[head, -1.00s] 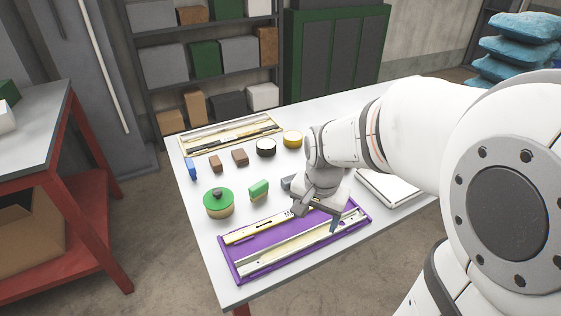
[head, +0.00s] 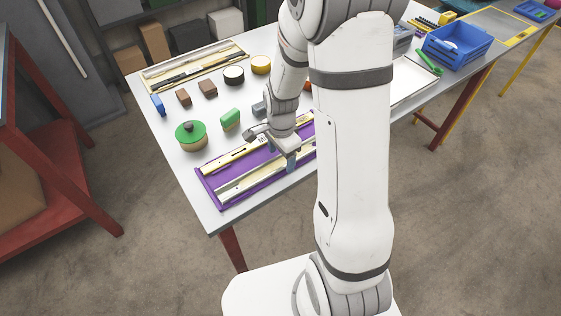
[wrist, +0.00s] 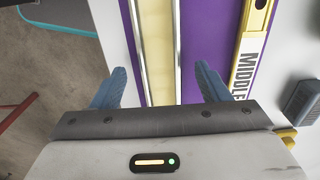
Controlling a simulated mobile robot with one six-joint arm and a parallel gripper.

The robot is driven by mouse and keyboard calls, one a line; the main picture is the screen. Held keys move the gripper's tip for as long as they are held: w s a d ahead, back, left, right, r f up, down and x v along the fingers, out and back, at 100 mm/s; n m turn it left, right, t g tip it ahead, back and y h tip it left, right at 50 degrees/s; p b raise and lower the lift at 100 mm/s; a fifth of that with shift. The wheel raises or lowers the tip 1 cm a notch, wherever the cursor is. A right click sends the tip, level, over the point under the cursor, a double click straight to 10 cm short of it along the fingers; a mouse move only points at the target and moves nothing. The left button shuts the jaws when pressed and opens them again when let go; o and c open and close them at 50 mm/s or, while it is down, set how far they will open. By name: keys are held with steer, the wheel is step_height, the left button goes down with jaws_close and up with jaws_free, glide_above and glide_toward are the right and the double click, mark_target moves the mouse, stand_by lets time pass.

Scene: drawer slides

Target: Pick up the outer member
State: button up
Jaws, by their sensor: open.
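A purple tray (head: 205,188) lies along the table's near edge and holds two long slide members. The nearer one, a wide channel (head: 236,187) with silver rails and a pale yellow floor, looks like the outer member; no label shows on it. In the wrist view this channel (wrist: 160,40) runs between the two blue fingers of my gripper (wrist: 160,70). The fingers are apart, with a gap on each side of it. The other, narrower member (wrist: 252,45) is marked "MIDDLE" and lies to the right. My gripper (head: 271,149) is over the tray's right half in the head view.
A pale tray (head: 150,84) with dark rails lies at the back left. A blue crate (head: 457,47) is at the right. Bare table surrounds the small blocks.

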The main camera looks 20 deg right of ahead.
steer(key=shift+f, duration=0.55)
steer(key=shift+c, duration=0.6)
steer(key=c, duration=1.1)
